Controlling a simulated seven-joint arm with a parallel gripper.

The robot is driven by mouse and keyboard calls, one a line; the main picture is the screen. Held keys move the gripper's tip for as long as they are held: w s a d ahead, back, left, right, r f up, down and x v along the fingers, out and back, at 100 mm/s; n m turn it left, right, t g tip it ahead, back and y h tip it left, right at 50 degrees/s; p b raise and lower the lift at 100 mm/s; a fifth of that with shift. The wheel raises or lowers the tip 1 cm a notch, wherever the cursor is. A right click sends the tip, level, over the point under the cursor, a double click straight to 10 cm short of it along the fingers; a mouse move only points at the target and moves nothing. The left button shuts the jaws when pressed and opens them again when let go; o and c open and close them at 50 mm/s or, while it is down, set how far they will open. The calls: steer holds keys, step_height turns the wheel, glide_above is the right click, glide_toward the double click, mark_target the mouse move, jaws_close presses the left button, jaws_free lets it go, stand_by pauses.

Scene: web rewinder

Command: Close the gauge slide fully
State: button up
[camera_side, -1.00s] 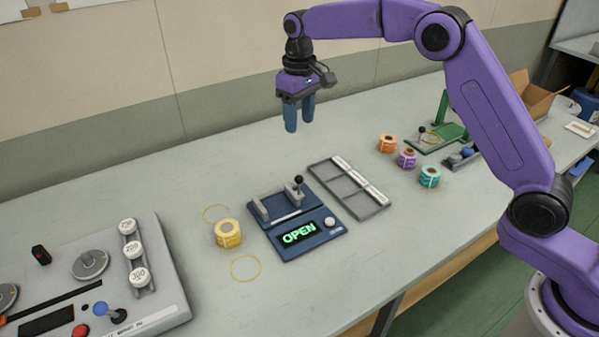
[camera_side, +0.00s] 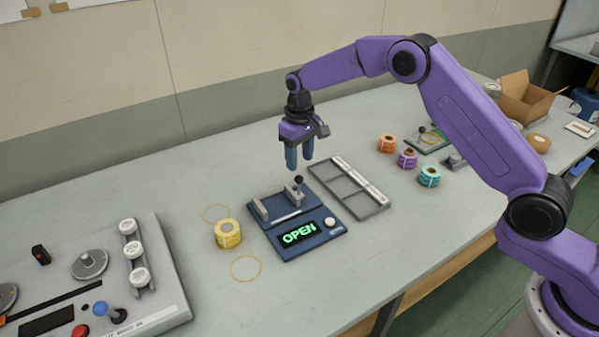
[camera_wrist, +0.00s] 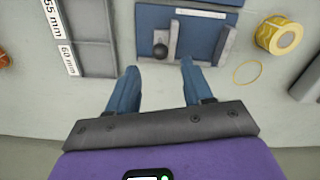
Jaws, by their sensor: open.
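The blue gauge (camera_side: 310,235) lies on the bench, and its green display reads OPEN. The gauge slide (camera_side: 299,194) is a grey jaw with a black ball knob, standing at the gauge's right side, apart from the grey fixed jaw (camera_side: 262,208) on the left. My gripper (camera_side: 298,165) is above the slide, fingers pointing down, open and empty. In the wrist view the slide's knob (camera_wrist: 160,51) shows just beyond and between my fingertips (camera_wrist: 159,68). The fixed jaw (camera_wrist: 228,45) is to its right there. The display is out of the wrist view.
A yellow roll (camera_side: 228,234) stands left of the gauge, by two yellow rings on the bench. A grey divided tray (camera_side: 349,187) lies close on the right. Orange, purple and teal rolls stand farther right. A control panel (camera_side: 90,280) is at the front left.

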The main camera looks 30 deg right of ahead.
mark_target(299, 177)
steer(key=shift+f, duration=2.8)
steer(key=shift+a, duration=0.1)
jaws_close()
